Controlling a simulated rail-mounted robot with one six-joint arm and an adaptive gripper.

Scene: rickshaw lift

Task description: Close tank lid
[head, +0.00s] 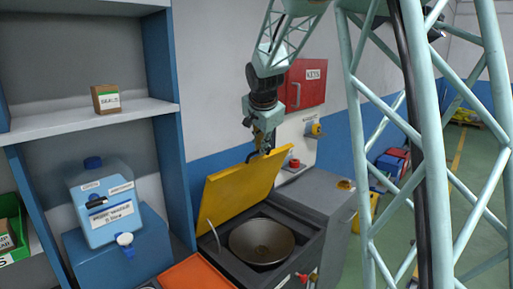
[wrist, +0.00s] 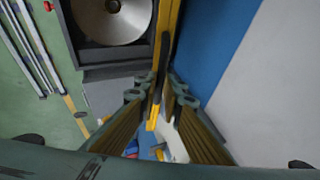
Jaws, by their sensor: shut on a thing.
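The yellow tank lid (head: 238,192) stands raised and tilted on the back side of the grey tank unit (head: 230,265). The tank is open, with a round metal disc (head: 262,242) showing inside; the disc also shows at the top of the wrist view (wrist: 112,18). My gripper (head: 262,148) is at the lid's upper edge, near its right corner. In the wrist view my gripper (wrist: 163,92) has its fingers on both sides of the lid (wrist: 173,30), seen edge-on, and is shut on it. The exact contact is partly hidden by the fingers.
A blue shelf with a blue jug (head: 108,205) and a small box (head: 106,98) stands left. A red key cabinet (head: 305,84) and a red button (head: 294,163) are on the wall behind. An orange panel (head: 195,275) is in front. My lattice frame fills the right.

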